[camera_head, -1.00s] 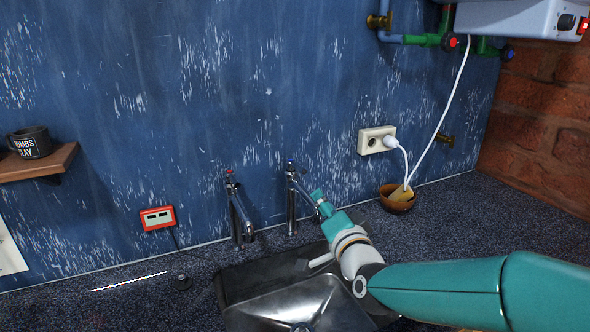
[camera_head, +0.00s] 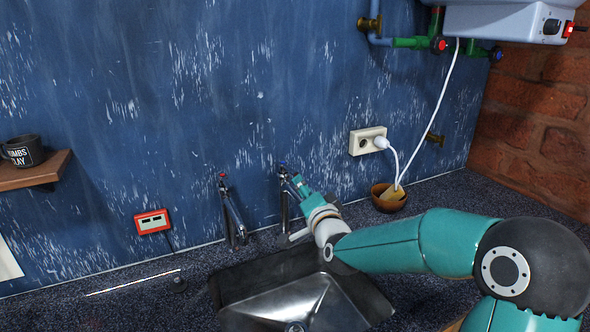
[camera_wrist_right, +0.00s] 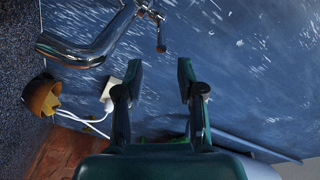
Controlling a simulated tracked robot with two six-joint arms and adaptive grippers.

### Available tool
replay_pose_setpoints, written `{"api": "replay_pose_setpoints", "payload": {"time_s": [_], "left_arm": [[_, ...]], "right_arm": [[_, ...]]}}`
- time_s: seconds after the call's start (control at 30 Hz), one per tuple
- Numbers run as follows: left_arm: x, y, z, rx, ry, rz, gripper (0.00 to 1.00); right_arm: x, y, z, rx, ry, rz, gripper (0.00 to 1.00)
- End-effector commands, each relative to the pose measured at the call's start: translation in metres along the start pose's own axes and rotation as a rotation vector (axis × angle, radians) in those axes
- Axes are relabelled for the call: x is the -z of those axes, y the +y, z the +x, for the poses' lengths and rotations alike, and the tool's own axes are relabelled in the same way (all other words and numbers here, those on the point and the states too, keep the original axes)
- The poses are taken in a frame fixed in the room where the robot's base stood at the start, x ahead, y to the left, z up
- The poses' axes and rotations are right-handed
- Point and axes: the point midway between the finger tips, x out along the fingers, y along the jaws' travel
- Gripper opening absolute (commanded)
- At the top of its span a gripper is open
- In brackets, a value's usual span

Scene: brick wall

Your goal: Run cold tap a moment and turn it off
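The cold tap (camera_head: 284,205) is the chrome tap with a blue mark on top, standing behind the sink (camera_head: 232,291). My right gripper (camera_head: 297,183) is at its upper part, just right of it, and partly hides its spout. In the right wrist view the cold tap's spout (camera_wrist_right: 85,52) and small handle (camera_wrist_right: 160,35) lie beyond my open, empty fingers (camera_wrist_right: 160,76). The handle is not between the fingers; contact cannot be seen. No water is visible. My left gripper is out of view.
The red-marked tap (camera_head: 231,212) stands close to the left. A wall socket (camera_head: 362,142) with a plugged white cable and a brown bowl (camera_head: 388,203) are to the right. A red-framed device (camera_head: 153,222) and a shelf (camera_head: 40,172) with a black mug (camera_head: 22,151) are left.

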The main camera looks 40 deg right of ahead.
Motion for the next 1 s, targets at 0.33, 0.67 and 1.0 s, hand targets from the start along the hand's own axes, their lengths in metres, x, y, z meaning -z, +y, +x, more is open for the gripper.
{"api": "replay_pose_setpoints", "payload": {"time_s": [0.33,0.67,1.0], "left_arm": [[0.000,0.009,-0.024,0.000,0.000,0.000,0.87],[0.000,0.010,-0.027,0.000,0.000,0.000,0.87],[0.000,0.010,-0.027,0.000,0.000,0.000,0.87]], "right_arm": [[0.000,-0.002,0.067,0.000,-0.001,0.000,0.38],[-0.001,-0.001,0.085,0.001,-0.002,0.000,0.38],[-0.001,-0.001,0.084,0.001,-0.001,0.000,0.13]]}}
